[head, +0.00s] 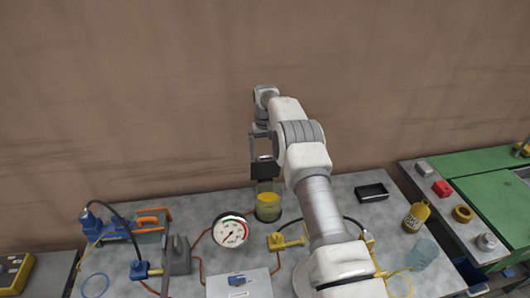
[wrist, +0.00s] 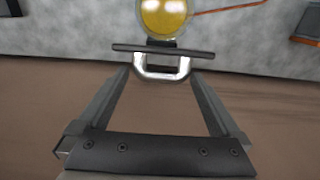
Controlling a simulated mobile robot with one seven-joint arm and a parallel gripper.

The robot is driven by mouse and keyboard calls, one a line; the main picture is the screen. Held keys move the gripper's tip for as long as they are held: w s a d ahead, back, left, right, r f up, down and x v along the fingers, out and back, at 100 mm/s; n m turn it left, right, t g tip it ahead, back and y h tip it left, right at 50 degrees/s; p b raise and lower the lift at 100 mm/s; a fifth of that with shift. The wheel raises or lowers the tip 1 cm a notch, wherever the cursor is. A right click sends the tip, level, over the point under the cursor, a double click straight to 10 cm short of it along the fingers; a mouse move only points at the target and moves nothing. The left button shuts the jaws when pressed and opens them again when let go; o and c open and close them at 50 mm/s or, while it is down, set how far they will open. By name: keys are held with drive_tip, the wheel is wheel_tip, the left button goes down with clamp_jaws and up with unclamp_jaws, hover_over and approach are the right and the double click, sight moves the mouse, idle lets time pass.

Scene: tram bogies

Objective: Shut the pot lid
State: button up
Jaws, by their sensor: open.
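The pot (head: 268,211) is a clear vessel with yellow contents, standing on the grey bench; its top also shows in the wrist view (wrist: 165,17). Its dark lid (head: 265,171) stands raised, roughly upright, at the back of the pot. In the wrist view the lid (wrist: 163,50) appears as a thin dark bar with a silver handle (wrist: 162,73) pointing toward me. My gripper (head: 261,152) is open just above and behind the lid. In the wrist view its two fingers (wrist: 161,78) lie either side of the handle, with small gaps; contact is not clear.
A round gauge (head: 231,232) with reddish-brown tubing stands left of the pot. A yellow fitting (head: 284,240) sits in front. A black tray (head: 371,192) and a yellow bottle (head: 416,216) are to the right. The brown wall (head: 120,100) rises behind the bench.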

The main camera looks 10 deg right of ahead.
clamp_jaws()
idle(0.4)
